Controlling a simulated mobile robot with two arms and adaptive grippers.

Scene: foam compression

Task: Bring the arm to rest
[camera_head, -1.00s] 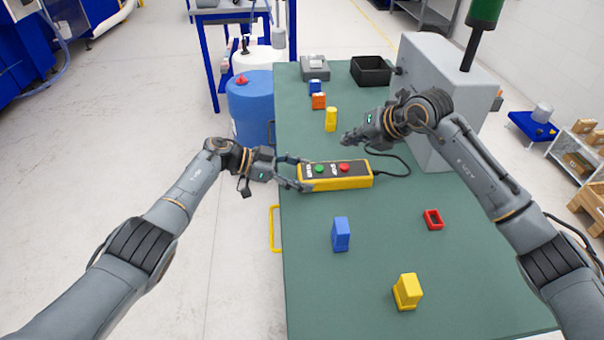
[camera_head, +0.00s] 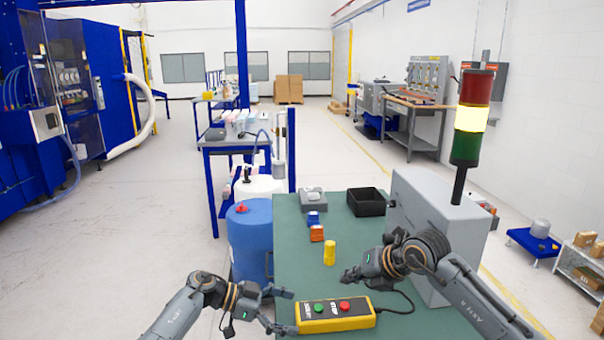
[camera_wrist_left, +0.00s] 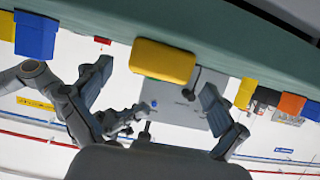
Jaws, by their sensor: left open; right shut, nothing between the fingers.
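My left gripper (camera_head: 284,311) is open at the left edge of the green table (camera_head: 290,258), beside the left end of the yellow control box (camera_head: 336,322). The box has a green and a red button on top. No object shows between the left fingers. In the left wrist view the fingers (camera_wrist_left: 150,108) are spread, with the yellow box (camera_wrist_left: 162,61) beyond them. My right gripper (camera_head: 352,275) is shut and empty above the table, behind the control box and to its right. It points left.
A yellow block (camera_head: 329,252), an orange block (camera_head: 316,233) and a blue block (camera_head: 313,218) stand farther back. A black bin (camera_head: 367,202) and a grey machine (camera_head: 432,235) with a lit yellow signal lamp (camera_head: 471,119) are at the right. A blue barrel (camera_head: 250,245) stands left of the table.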

